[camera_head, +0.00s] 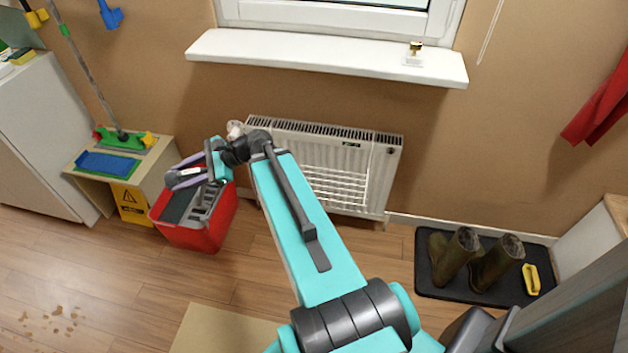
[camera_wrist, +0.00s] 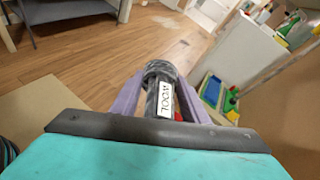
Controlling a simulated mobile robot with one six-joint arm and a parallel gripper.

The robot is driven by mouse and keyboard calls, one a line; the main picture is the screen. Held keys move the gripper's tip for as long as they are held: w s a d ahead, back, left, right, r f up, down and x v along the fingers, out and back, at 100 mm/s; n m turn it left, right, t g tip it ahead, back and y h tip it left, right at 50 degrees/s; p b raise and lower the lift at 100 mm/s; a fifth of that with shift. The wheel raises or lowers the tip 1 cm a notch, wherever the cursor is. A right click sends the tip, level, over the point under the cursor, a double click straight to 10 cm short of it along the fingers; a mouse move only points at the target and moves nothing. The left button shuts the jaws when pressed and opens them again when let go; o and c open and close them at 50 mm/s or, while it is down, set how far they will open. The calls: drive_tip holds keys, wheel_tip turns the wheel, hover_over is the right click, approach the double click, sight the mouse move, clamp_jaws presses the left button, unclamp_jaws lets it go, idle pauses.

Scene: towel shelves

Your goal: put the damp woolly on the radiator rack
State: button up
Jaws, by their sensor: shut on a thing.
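My gripper (camera_head: 186,178) has purple fingers and is at the left, in front of the wall and above the red bucket. It is shut on a dark grey rolled woolly (camera_wrist: 154,74) with a white label reading "WOOL". In the wrist view my gripper (camera_wrist: 163,100) has a finger on each side of the roll. Whether the woolly is damp cannot be seen. The white radiator (camera_head: 300,140) stands under the window sill. The white wire radiator rack (camera_head: 337,186) is on its front, to the right of my gripper, and is partly hidden by my arm. The visible part of the rack is empty.
The red bucket (camera_head: 215,232) stands on the floor left of the radiator. Boots (camera_head: 470,262) stand on a black mat at the right. Brown spots (camera_head: 55,315) mark the floor.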

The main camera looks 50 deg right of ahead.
drive_tip(key=s+d+f+m+t+h+b, duration=0.1)
drive_tip(key=s+d+f+b, duration=0.15)
drive_tip(key=d, duration=0.45)
drive_tip(key=s+d+f+m+b, duration=0.1)
drive_tip(key=d+f+b, duration=0.15)
drive_tip(key=d, duration=0.45)
drive_tip(key=s+d+f+m+t+h+b, duration=0.1)
drive_tip(key=s+d+f+b, duration=0.2)
drive_tip(key=s+d, duration=0.4)
drive_tip(key=s+d+f+m+h+b, duration=0.1)
drive_tip(key=s+d+f+b, duration=0.2)
drive_tip(key=d, duration=0.9)
drive_tip(key=s+d+f+m+t+h+b, duration=0.1)
drive_tip(key=s+d+f+h+b, duration=0.1)
drive_tip(key=s+d+f+b, duration=0.2)
drive_tip(key=shift+s+d+f+t, duration=0.1)
drive_tip(key=shift+s+d+f, duration=0.5)
drive_tip(key=shift+s+d, duration=0.65)
drive_tip(key=shift+s+d+f+t, duration=0.1)
drive_tip(key=shift+s+d+f, duration=0.65)
drive_tip(key=shift+s, duration=0.85)
drive_tip(key=shift+s+d+f+t, duration=0.1)
drive_tip(key=shift+s+d+f, duration=0.35)
drive_tip(key=shift+s+d, duration=0.85)
drive_tip(key=shift+s+a, duration=0.15)
